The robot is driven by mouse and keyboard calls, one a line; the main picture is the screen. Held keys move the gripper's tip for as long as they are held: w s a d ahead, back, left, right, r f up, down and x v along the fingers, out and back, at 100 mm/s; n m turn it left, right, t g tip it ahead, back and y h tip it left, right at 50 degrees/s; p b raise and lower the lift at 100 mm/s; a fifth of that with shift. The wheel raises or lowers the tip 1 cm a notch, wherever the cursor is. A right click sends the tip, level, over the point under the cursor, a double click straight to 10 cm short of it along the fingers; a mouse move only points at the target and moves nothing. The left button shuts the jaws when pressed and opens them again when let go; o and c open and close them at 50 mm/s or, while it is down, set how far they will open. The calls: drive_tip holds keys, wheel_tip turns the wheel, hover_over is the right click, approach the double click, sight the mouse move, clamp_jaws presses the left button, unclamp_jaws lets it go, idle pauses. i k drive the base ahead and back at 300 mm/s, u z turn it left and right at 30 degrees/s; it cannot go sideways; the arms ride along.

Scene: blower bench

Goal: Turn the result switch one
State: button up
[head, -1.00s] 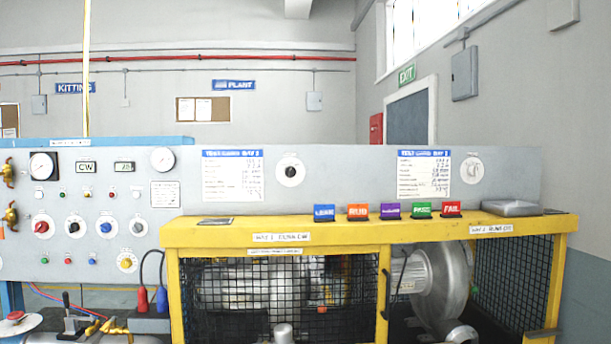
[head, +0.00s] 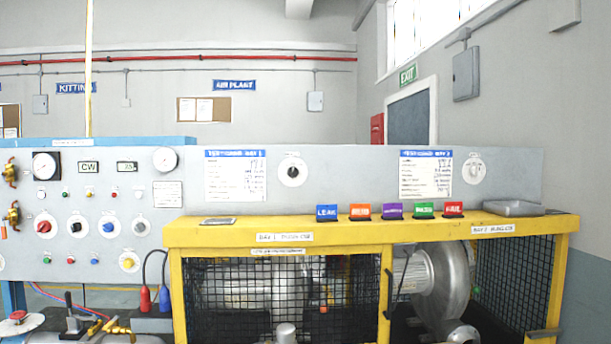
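A rotary switch with a dark centre on a round white plate (head: 293,171) is on the grey upper panel, right of the bay 1 result card (head: 235,176). It appears to be result switch one, but no readable label on it confirms this. A similar switch with a pale knob (head: 474,169) is right of the bay 2 card (head: 426,175). The pointing direction of either knob is too small to tell. My gripper is not in view.
A yellow frame with black mesh (head: 350,235) stands before the panel, with a silver blower (head: 440,280) inside. Several coloured tags, including LEAK (head: 326,213), and a grey tray (head: 513,208) are on its top. Gauges and knobs fill the left panel (head: 150,200).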

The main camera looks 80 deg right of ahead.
sight(293, 172)
drive_tip(key=z, duration=1.4)
drive_tip(key=i, duration=1)
drive_tip(key=u, duration=0.05)
